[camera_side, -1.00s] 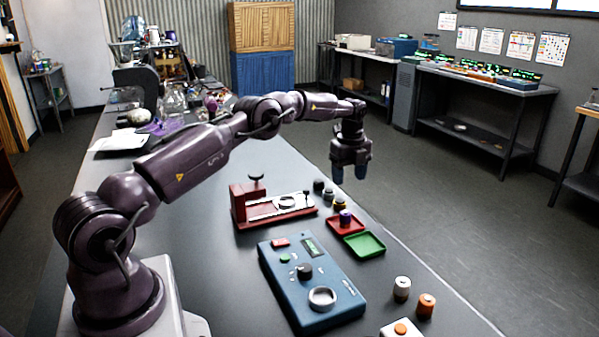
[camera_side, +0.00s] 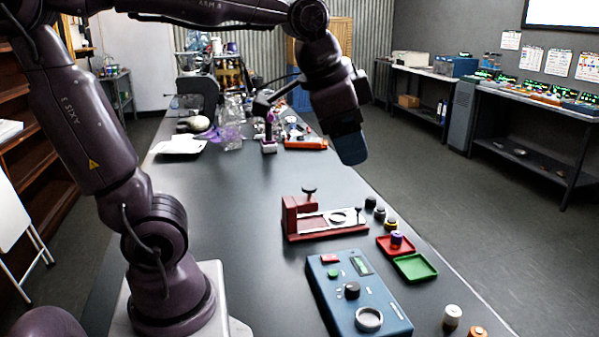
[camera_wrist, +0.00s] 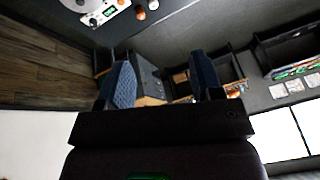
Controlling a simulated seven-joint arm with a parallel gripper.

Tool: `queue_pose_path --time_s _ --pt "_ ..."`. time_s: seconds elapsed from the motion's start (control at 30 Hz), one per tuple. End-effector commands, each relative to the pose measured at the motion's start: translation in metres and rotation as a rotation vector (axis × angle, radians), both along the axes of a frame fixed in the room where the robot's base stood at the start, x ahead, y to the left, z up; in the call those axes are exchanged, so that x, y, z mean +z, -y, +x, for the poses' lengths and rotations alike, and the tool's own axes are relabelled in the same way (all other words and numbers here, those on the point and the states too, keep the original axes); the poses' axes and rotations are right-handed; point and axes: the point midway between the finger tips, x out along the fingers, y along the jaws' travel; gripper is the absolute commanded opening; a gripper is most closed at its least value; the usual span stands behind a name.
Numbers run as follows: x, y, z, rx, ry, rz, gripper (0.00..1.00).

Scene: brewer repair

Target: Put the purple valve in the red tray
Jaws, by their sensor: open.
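My gripper (camera_side: 351,152) is raised high above the table, up and to the left of the tray in the picture, and well apart from the valve. In the wrist view my gripper (camera_wrist: 164,75) shows two blue fingers spread apart with nothing between them. The valve is not seen between the fingers there.
A green tray (camera_side: 428,268) adjoins the red tray. A red fixture (camera_side: 325,229) stands to the left, with several small knobs beside it. A blue brewer unit (camera_side: 375,310) lies in front. White (camera_side: 452,315) and orange (camera_side: 477,332) knobs are at front right. The mid-table is clear.

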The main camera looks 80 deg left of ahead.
Motion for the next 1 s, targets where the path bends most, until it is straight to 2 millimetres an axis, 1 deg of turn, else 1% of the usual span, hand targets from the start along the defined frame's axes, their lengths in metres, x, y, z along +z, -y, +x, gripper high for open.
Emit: queue_pose_path --time_s 0.03,0.1,0.2,0.3,0.43,1.0 --pt "-0.005 0.006 -0.021 0.049 0.028 -0.033 0.6" --pt "-0.015 0.011 -0.042 0.118 0.053 -0.079 0.6" --pt "-0.028 0.016 -0.063 0.191 0.076 -0.132 0.6" --pt "-0.036 0.018 -0.073 0.233 0.089 -0.162 0.6" --pt "-0.039 0.019 -0.077 0.25 0.092 -0.174 0.6" --pt "-0.038 0.019 -0.076 0.248 0.09 -0.171 0.6"
